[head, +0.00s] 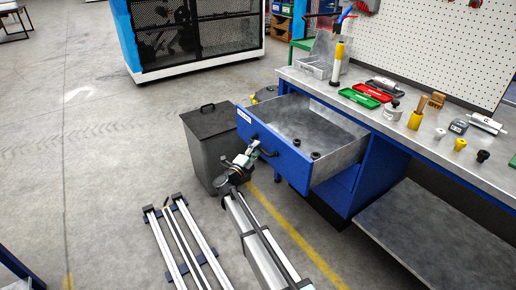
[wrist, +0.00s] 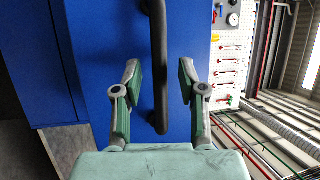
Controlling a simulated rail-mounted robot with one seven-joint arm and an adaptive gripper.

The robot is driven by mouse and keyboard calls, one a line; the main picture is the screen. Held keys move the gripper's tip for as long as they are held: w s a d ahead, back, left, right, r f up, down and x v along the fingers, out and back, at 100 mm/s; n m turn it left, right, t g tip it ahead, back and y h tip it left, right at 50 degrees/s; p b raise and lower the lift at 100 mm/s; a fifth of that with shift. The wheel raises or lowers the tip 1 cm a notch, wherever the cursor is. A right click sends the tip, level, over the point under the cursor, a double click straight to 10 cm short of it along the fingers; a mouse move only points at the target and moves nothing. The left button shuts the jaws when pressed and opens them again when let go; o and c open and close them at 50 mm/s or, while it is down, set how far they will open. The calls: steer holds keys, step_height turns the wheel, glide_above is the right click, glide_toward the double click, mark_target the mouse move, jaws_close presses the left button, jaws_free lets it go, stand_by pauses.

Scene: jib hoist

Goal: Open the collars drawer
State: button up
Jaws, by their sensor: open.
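The blue-fronted drawer (head: 285,152) under the bench stands pulled well out, its grey inside showing. A few small dark ring-shaped pieces, perhaps collars (head: 297,142), lie in it. A small white label (head: 243,117) sits at the front's left end, too small to read. My gripper (head: 254,152) is at the drawer front, by the dark handle. In the wrist view the dark bar handle (wrist: 158,60) runs between the two spread fingers of my gripper (wrist: 160,80), with gaps on both sides. The gripper is open; no grasp shows.
A dark lidded bin (head: 210,145) stands close to the left of the drawer. The bench top (head: 400,122) carries tools, trays and small parts. A lower grey shelf (head: 425,240) is at right. Floor to the left is mostly clear.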

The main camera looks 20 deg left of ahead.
steer(key=v, duration=1)
steer(key=shift+s, duration=0.1)
